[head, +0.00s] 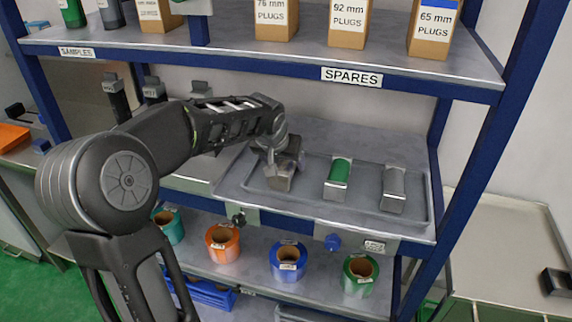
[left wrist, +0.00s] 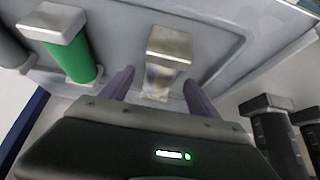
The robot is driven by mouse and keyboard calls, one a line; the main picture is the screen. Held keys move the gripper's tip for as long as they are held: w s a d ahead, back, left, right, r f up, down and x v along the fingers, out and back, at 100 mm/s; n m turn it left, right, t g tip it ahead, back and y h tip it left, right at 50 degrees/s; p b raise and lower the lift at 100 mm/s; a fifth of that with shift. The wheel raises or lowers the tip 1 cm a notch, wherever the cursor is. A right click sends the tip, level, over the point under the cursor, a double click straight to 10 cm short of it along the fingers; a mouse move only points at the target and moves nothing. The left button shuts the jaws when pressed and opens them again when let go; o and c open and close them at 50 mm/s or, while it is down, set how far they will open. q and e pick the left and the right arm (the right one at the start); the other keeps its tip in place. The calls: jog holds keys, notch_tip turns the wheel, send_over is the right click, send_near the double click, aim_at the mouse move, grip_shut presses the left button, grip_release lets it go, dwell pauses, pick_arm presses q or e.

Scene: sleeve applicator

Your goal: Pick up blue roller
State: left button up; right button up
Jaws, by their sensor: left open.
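My left gripper (head: 283,158) reaches over the left end of the grey tray (head: 309,211) on the middle shelf. A roller with a metal end block (head: 280,181) stands there under the gripper. In the left wrist view this roller (left wrist: 169,46) lies between the two open fingers (left wrist: 158,82), with a gap on each side. A green roller (head: 338,172) is in the middle of the tray, and a grey roller (head: 393,184) is at the right. My right gripper is not in view.
The upper shelf (head: 417,74) with several plug boxes hangs above my arm. A blue post (head: 481,130) stands at the right. Coloured rolls, including a blue one (head: 288,258), stand on the shelf below. Black handled things (head: 115,93) stand left of the tray.

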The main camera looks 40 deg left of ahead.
pick_arm(q)
jog(key=shift+x, duration=1.15)
jog(key=shift+c, duration=0.4)
grip_shut()
jog(key=shift+r, duration=0.1)
